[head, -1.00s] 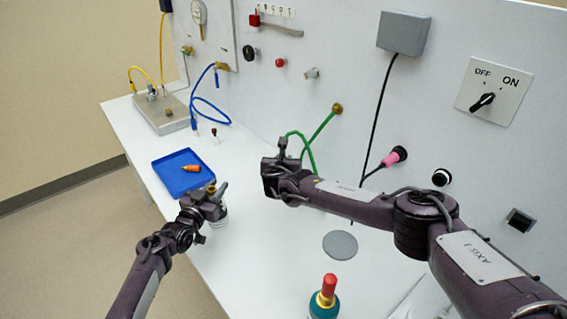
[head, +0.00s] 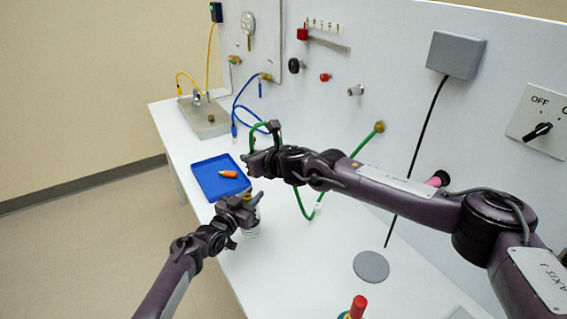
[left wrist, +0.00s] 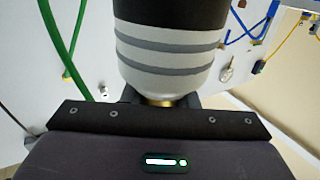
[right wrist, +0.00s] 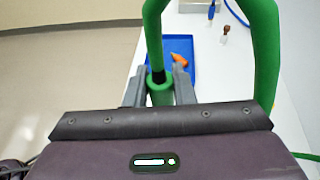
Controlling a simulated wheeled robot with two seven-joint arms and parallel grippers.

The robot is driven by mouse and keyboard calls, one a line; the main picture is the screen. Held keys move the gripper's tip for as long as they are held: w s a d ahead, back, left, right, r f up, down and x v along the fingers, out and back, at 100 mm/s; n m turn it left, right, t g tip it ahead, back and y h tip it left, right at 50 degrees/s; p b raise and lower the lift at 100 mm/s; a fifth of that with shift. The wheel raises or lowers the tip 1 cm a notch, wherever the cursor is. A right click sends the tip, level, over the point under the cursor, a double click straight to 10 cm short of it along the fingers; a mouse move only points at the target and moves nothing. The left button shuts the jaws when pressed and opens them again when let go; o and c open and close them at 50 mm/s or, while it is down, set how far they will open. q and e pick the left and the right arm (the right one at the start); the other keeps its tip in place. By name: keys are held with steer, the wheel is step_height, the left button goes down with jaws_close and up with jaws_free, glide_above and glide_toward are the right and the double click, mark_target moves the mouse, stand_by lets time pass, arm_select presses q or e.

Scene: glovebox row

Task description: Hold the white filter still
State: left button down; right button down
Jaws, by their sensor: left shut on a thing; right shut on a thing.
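The white filter (left wrist: 168,50), with grey bands, a black end and a brass fitting at my jaws, fills the middle of the left wrist view. My left gripper (head: 249,201) is shut on it. In the head view the filter (head: 251,229) shows below the jaws, at the bench's front edge; whether it touches the bench is unclear. My right gripper (right wrist: 160,88) is shut on the end of a green hose (right wrist: 264,45). In the head view the right gripper (head: 252,161) is just behind and above the left one, with the hose looping over it.
A blue tray (head: 208,188) with an orange item (head: 229,174) lies just beyond the grippers. A metal box (head: 205,120) with a yellow cable stands farther back. A grey disc (head: 371,266) and a red-topped item (head: 357,308) are nearer. The wall panel carries knobs and hoses.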

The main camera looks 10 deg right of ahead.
steer(key=shift+s+a+r+n+g+y, duration=0.2)
steer(key=shift+s+a+r+n+y, duration=0.2)
steer(key=shift+s+a+r, duration=0.15)
steer(key=shift+s+a+r+n+g+y, duration=0.2)
steer(key=shift+s+a+r+n+y, duration=0.15)
steer(key=shift+a, duration=0.3)
steer(key=shift+f, duration=2.95)
steer(key=shift+s+f, duration=0.1)
steer(key=shift+f, duration=1.45)
steer(key=c, duration=1.1)
jaws_free()
steer(key=shift+c, duration=0.2)
steer(key=v, duration=1.2)
